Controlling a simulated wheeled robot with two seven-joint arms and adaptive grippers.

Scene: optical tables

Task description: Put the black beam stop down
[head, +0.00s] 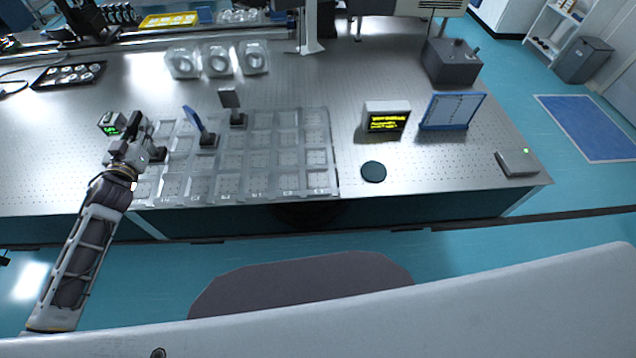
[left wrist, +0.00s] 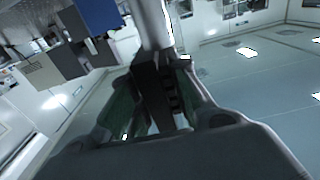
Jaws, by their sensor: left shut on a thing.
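My left gripper (head: 138,142) is at the left edge of the clear compartment tray (head: 290,152), shut on a dark optic mount that I take to be the black beam stop. Its black base (head: 158,154) shows just right of the fingers, over or in the tray's left column; I cannot tell whether it touches. The rest of the held piece is mostly hidden by the gripper. My right gripper is not in view.
A blue-plated mount (head: 194,120) and a grey-plated mount (head: 229,98) stand in the tray close right of the gripper. A dark round disc (head: 373,171) lies right of the tray.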

